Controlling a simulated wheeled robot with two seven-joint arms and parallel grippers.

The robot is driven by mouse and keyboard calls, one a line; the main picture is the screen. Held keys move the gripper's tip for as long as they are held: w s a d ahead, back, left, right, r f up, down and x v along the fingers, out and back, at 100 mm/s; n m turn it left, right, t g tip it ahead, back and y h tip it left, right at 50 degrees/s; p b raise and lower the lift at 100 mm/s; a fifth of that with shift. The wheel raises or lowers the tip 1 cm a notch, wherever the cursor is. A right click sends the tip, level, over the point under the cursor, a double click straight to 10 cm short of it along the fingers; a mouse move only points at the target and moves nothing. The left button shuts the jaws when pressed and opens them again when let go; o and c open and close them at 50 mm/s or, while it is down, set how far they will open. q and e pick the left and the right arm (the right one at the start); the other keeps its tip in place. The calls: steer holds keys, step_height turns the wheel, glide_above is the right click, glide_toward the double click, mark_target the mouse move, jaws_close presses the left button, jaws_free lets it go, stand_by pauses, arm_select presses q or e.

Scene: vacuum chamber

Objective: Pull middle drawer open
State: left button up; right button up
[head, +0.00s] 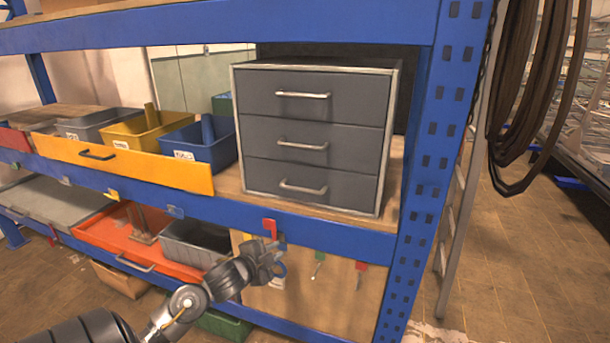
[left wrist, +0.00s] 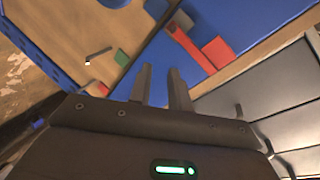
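A grey three-drawer cabinet (head: 314,136) stands on the blue shelf in the head view, all drawers shut. Its middle drawer (head: 350,151) has a silver bar handle (head: 303,144) at its centre. My left gripper (head: 279,257) is below and to the left of the cabinet, in front of the lower blue beam, apart from the handle. In the left wrist view its two fingers (left wrist: 161,88) stand apart with nothing between them, and part of the cabinet (left wrist: 275,95) shows at the right edge. My right gripper is not in view.
A blue perforated post (head: 429,165) stands right of the cabinet. Yellow (head: 147,131) and blue (head: 199,140) bins sit left of it. A red tag (head: 270,228) hangs on the beam near my left gripper. The floor at right is partly clear.

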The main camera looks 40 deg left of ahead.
arm_select(q)
step_height(320, 180, up, 17)
steer(key=m+t+h, duration=0.1)
steer(key=m+t, duration=0.3)
steer(key=m, duration=0.1)
steer(key=m+t+h, duration=0.2)
steer(key=m+h, duration=0.1)
steer(key=m, duration=0.1)
glide_toward(305, 147)
steer(key=p+x, duration=0.1)
steer(key=x, duration=0.2)
steer(key=p+x, duration=0.2)
steer(key=x, duration=0.1)
steer(key=p+x, duration=0.2)
steer(key=x, duration=0.2)
steer(key=shift+a, duration=0.3)
steer(key=shift+w+f, duration=0.1)
steer(key=shift+w, duration=0.15)
jaws_close()
